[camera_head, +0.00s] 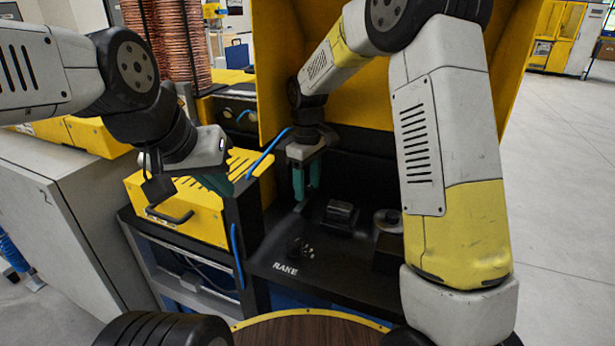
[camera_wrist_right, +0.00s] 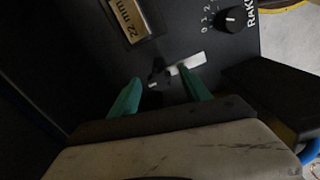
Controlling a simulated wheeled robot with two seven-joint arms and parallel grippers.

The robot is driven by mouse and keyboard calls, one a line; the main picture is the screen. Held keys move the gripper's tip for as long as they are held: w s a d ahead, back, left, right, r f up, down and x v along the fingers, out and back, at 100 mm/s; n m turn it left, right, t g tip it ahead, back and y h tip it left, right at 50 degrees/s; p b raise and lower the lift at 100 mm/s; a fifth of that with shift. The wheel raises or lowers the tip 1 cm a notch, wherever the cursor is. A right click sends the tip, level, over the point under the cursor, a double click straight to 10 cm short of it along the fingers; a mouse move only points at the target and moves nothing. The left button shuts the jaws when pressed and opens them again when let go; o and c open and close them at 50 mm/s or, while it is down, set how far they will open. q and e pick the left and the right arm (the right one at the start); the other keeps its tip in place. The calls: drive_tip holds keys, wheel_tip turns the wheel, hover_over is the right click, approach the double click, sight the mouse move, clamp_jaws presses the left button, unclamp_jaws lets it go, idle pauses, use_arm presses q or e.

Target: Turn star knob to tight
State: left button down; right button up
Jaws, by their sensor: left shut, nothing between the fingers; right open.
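My right gripper (camera_head: 306,190) points down over the black machine panel, its two teal fingers apart with nothing between them. In the right wrist view its open fingertips (camera_wrist_right: 161,86) straddle a small dark knob (camera_wrist_right: 158,68), likely the star knob, with a pale bar (camera_wrist_right: 187,64) beside it. The knob's shape and any marking are too dark to read, and I cannot tell whether a finger touches it. In the head view I cannot make the knob out. My left gripper (camera_head: 218,182) is shut and empty above the yellow box.
A black display housing (camera_head: 340,215) reads 22 mm in the wrist view (camera_wrist_right: 130,20). A numbered dial (camera_head: 295,247) sits near the panel's front edge. A round metal-topped part (camera_head: 388,220) stands to the right. The yellow box (camera_head: 185,215) has a black handle. Copper coils (camera_head: 180,40) stand behind.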

drive_tip(key=shift+c, duration=0.5)
clamp_jaws()
idle(0.8)
